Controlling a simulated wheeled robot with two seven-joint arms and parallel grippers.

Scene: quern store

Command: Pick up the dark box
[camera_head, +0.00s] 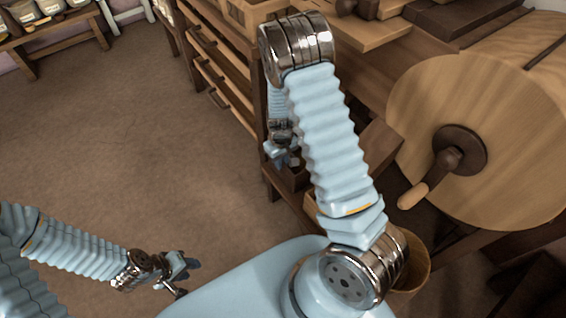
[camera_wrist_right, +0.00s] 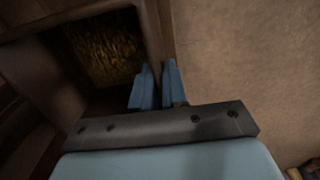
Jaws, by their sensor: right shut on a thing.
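The dark box (camera_head: 294,178) is partly hidden behind my right arm in the head view, at the low shelf of the wooden bench. In the right wrist view the dark box (camera_wrist_right: 152,35) is open-topped, with something mottled yellow-brown inside. My right gripper (camera_head: 284,157) is at the box. In the wrist view its two blue fingers (camera_wrist_right: 160,88) are shut on the box's thin wall, one finger on each side. Whether the box touches the shelf is hidden. My left gripper (camera_head: 184,275) is empty over the floor at lower left, its fingers apart.
A large wooden wheel (camera_head: 500,120) with a crank handle (camera_head: 413,195) stands at right. A round wooden tub (camera_head: 418,262) is below it. A drawer unit (camera_head: 222,75) stands behind my right arm. The brown floor (camera_head: 130,140) at left is clear.

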